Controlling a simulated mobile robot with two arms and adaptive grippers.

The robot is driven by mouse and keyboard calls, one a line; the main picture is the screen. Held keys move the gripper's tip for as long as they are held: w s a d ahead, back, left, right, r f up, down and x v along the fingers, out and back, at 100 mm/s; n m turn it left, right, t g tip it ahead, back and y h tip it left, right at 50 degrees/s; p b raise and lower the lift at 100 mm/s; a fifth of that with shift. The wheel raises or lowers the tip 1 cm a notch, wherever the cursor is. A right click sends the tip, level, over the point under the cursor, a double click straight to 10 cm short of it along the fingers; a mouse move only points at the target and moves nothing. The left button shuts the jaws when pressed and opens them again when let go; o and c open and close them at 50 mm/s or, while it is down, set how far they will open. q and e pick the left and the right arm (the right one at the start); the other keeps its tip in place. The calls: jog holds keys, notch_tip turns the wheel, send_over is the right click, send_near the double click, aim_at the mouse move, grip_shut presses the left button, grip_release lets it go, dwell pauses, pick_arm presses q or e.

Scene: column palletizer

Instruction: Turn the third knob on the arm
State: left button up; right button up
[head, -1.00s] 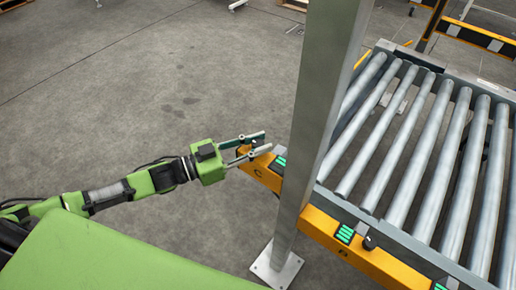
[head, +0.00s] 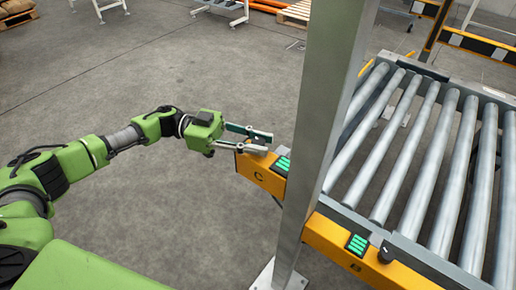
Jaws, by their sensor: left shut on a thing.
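The orange arm (head: 266,176) of the conveyor carries black knobs and green displays, with the letters C and B on its side. A dark knob (head: 258,142) sits at the far-left end, by the letter C. My left gripper (head: 263,144) has its two long fingers on either side of this knob and is shut on it. The fingers partly hide the knob, so its turn angle cannot be told. Another knob (head: 386,254) stands free near the letter B. My right gripper is not in view.
A grey steel post (head: 327,110) rises in front of the orange arm, close to the right of my left gripper. Metal rollers (head: 408,148) fill the right side. Open concrete floor (head: 150,75) lies beyond my arm. Pallets stand far back.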

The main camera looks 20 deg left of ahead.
pick_arm(q)
jog(key=shift+m+g+b, duration=0.3)
jog(key=shift+m+g, duration=0.1)
jog(key=shift+g, duration=0.1)
jog(key=shift+r, duration=0.1)
jog(key=o, duration=1.1)
jog(key=shift+d, duration=0.1)
jog(key=shift+o, duration=0.2)
jog(key=shift+a, duration=0.2)
jog(key=a, duration=1.1)
jog(key=shift+w+a, duration=0.3)
jog(key=shift+w, duration=0.15)
